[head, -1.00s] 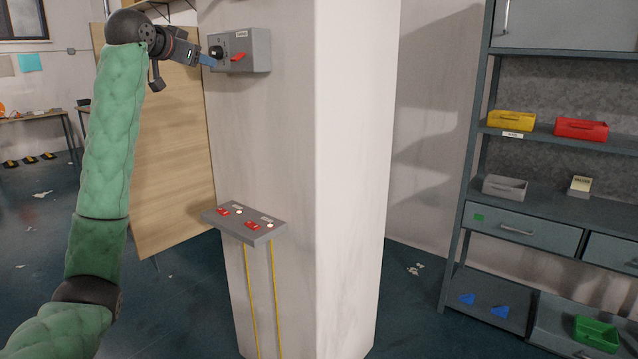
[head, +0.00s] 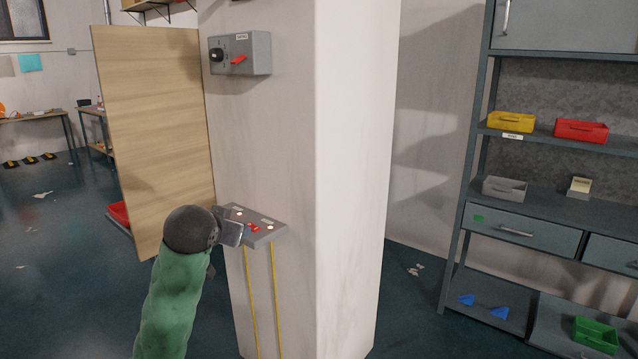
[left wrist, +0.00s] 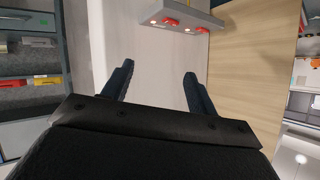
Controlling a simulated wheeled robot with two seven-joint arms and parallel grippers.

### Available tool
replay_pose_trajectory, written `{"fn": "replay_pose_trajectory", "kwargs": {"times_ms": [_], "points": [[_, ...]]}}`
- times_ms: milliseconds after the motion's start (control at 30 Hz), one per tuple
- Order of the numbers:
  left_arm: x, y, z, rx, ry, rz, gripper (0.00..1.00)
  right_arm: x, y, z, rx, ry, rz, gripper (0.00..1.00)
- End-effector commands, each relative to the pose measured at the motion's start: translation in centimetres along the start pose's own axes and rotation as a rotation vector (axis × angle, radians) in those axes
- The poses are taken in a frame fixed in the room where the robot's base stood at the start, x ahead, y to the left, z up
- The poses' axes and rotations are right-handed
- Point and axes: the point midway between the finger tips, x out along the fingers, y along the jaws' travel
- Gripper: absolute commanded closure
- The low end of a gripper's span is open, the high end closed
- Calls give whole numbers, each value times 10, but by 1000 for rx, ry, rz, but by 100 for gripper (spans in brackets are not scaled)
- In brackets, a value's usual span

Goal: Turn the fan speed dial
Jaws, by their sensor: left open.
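A black round dial (head: 217,55) sits on the left of a grey control box (head: 248,53), beside a red lever (head: 238,60). The box is high on the pale pillar. My left gripper (head: 232,233) is well below it, close to the lower grey panel (head: 262,238), and covers part of that panel. In the left wrist view its two dark fingers (left wrist: 158,82) are apart with nothing between them. The lower panel also shows there (left wrist: 180,14), beyond the fingertips. The control box is not recognisable in the wrist view. My right gripper is in neither view.
The lower panel has red switches (head: 254,228) and lit lamps; yellow cables (head: 250,300) run down from it. A wooden board (head: 155,130) stands left of the pillar (head: 350,150). A shelf (head: 530,135) with coloured bins stands right. Open floor lies between.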

Motion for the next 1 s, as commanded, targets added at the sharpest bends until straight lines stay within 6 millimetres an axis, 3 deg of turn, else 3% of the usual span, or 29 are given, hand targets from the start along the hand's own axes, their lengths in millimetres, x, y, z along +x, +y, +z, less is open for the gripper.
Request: {"fn": "replay_pose_trajectory", "kwargs": {"times_ms": [100,467,1000], "points": [[-4,20,45,-6,-42,10,42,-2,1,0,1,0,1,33],[-27,74,168,-35,-168,55,42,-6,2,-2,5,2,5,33],[-82,154,351,-103,-434,174,42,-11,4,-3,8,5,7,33]]}}
